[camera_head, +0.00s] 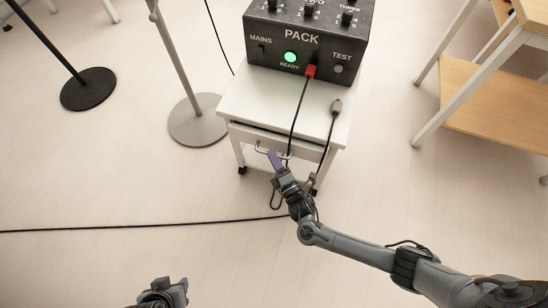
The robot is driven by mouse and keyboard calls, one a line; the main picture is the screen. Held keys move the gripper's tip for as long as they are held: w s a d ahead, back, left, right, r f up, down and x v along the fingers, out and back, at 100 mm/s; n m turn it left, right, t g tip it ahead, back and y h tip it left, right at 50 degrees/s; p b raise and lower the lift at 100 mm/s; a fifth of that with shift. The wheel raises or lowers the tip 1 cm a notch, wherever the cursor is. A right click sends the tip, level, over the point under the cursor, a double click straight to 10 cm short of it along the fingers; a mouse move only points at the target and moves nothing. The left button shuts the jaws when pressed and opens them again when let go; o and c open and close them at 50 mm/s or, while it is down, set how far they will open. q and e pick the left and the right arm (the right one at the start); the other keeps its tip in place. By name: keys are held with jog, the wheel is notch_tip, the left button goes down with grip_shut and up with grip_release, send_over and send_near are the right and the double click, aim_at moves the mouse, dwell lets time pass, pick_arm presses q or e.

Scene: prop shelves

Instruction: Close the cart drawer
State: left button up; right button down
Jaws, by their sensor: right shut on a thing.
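The white cart (240,98) stands at the centre, with its drawer (248,138) facing me. A dark gap shows between the cart top and the drawer front; how far the drawer sticks out is hard to tell. The drawer has a metal bar handle (262,151). My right gripper (277,163) is at this handle, shut on it, with a purple fingertip pad in sight; the fingers partly hide the handle. My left gripper (170,291) is low at the bottom edge, away from the cart, and its jaw opening is unclear.
A black power pack (272,52) with a green light stands on the cart. A cable (130,228) crosses the floor. Stand bases (198,120) are left; a wooden-shelved table (490,98) is right.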

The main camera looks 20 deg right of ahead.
jog(key=shift+w, duration=0.1)
jog(key=shift+w+d, duration=0.25)
jog(key=shift+d, duration=0.05)
jog(key=w+d, duration=0.2)
jog(key=shift+w+d, duration=0.2)
jog(key=shift+w, duration=0.15)
jog(key=shift+s+f, duration=0.15)
jog(key=c, duration=1.3)
grip_release()
jog(key=shift+c, duration=0.2)
jog(key=shift+o, duration=0.9)
jog(key=shift+w, duration=0.3)
jog(key=shift+s, duration=0.6)
jog(key=p, duration=0.4)
send_near(278, 147)
jog(key=shift+s+d, duration=0.1)
jog(key=shift+s, duration=0.25)
